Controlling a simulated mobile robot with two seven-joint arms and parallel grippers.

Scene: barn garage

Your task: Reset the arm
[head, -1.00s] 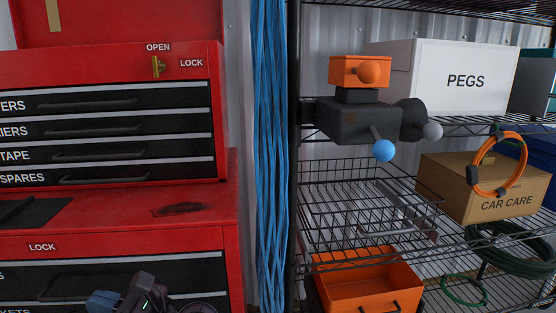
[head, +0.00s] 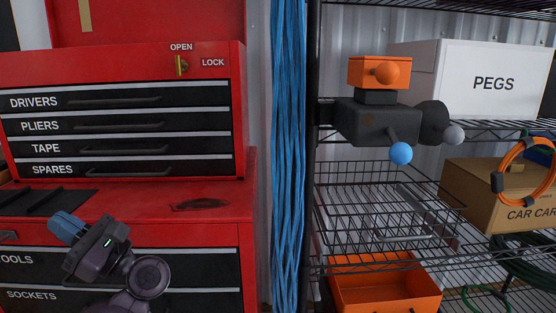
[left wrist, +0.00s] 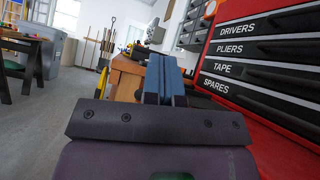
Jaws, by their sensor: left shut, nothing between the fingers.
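My left gripper (head: 64,226) is raised at the lower left of the head view, in front of the lower red cabinet (head: 225,232). Its blue fingers point up and to the left. In the left wrist view its fingers (left wrist: 165,78) are together with nothing between them. The red tool chest (head: 140,62) with drawers marked DRIVERS, PLIERS, TAPE and SPARES stands beyond it; its drawers are closed. My right gripper is in neither view.
A wire shelf rack at right holds a PEGS box (head: 495,85), a dark orange-topped device (head: 372,122), a wire basket (head: 375,215) and an orange bin (head: 385,292). Blue cords (head: 289,150) hang between chest and rack. Open floor (left wrist: 50,140) shows at left in the wrist view.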

